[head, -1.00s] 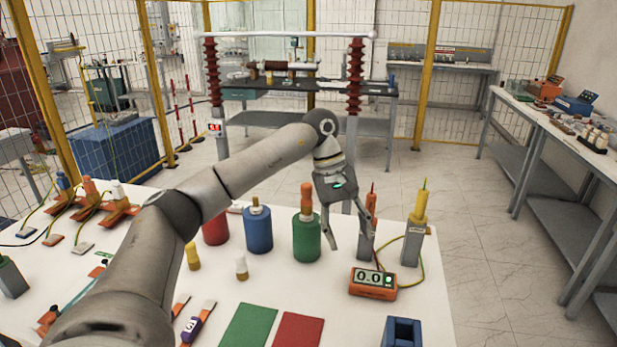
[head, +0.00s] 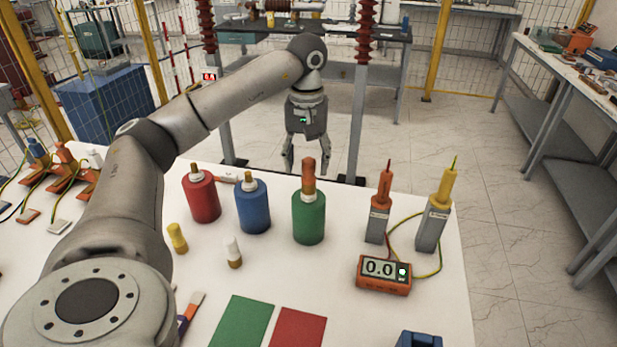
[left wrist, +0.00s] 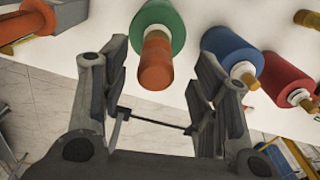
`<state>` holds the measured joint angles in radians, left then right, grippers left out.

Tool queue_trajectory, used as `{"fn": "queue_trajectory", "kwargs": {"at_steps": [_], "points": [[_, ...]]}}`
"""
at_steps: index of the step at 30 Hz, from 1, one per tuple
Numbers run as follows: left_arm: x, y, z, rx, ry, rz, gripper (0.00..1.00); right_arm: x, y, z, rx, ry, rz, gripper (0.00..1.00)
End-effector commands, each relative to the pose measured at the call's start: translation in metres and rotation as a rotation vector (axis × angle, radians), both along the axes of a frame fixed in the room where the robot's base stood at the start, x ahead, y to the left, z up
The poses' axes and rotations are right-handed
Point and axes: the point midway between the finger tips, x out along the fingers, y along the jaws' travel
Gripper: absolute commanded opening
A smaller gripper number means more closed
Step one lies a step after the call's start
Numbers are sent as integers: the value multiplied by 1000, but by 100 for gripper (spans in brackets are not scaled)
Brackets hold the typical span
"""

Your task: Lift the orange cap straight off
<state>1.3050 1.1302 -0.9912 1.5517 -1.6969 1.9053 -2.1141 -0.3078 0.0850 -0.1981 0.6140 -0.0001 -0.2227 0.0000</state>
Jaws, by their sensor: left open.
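The orange cap (head: 308,174) sits upright on the green bottle (head: 309,218) on the white table. My left gripper (head: 306,160) is open and empty, pointing down beyond the bottle near the table's far edge. In the head view the cap stands in front of the gap between its fingers. In the left wrist view the orange cap (left wrist: 156,66) points toward the camera and shows between the two open fingers, with the green bottle (left wrist: 170,20) behind it. I see no finger touching the cap. My right gripper is not in view.
A blue bottle (head: 252,208) and a red bottle (head: 201,196) stand left of the green one. Two grey posts with orange (head: 378,222) and yellow (head: 433,226) tops and an orange meter (head: 384,275) stand to the right. Green (head: 243,325) and red (head: 298,330) mats lie in front.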

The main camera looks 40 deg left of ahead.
Motion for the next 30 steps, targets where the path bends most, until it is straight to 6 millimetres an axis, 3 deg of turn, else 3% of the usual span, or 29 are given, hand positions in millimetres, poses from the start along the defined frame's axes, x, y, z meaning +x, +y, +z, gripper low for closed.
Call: {"fn": "queue_trajectory", "kwargs": {"at_steps": [7, 12, 20, 30], "points": [[0, -4, -28, 0, 5, 0, 56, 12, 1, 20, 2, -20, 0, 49], [1, -4, -49, 0, 1, 0, 56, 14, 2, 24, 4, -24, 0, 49], [1, -4, -53, -1, -1, 0, 56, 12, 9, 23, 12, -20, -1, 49], [1, -4, -53, -1, -1, 0, 13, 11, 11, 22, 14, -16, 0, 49]]}}
